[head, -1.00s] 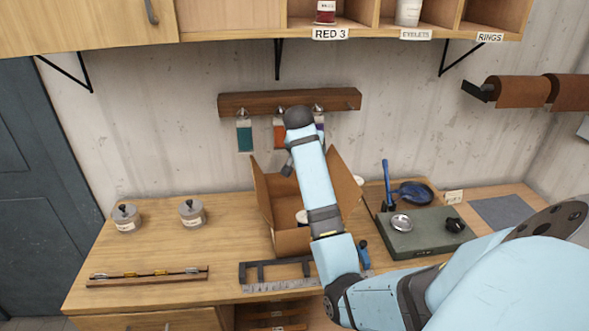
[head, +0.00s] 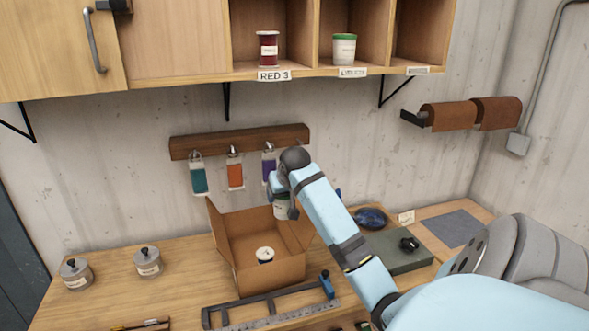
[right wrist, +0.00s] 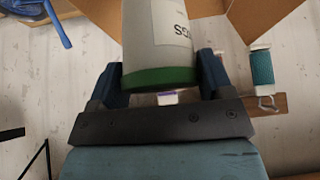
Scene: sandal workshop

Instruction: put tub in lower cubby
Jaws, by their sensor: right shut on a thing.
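My right gripper (head: 284,192) is shut on a white tub (head: 281,208) with a label and holds it above the back right of the open cardboard box (head: 273,273). In the right wrist view the tub (right wrist: 160,45) sits between the two blue fingers of my right gripper (right wrist: 162,78); its green lid shows and part of its label reads "GS". The row of open cubbies (head: 345,72) hangs on the wall above. A red jar (head: 268,50) stands in the left one and a white tub with a green lid (head: 344,50) in the middle one. The right cubby (head: 421,35) looks empty.
Another tub (head: 265,255) is in the box. A peg rack (head: 240,142) with coloured spools is on the wall behind. Two grey lidded jars (head: 75,272) (head: 148,262) stand at left. Brown rolls (head: 470,115) hang at right.

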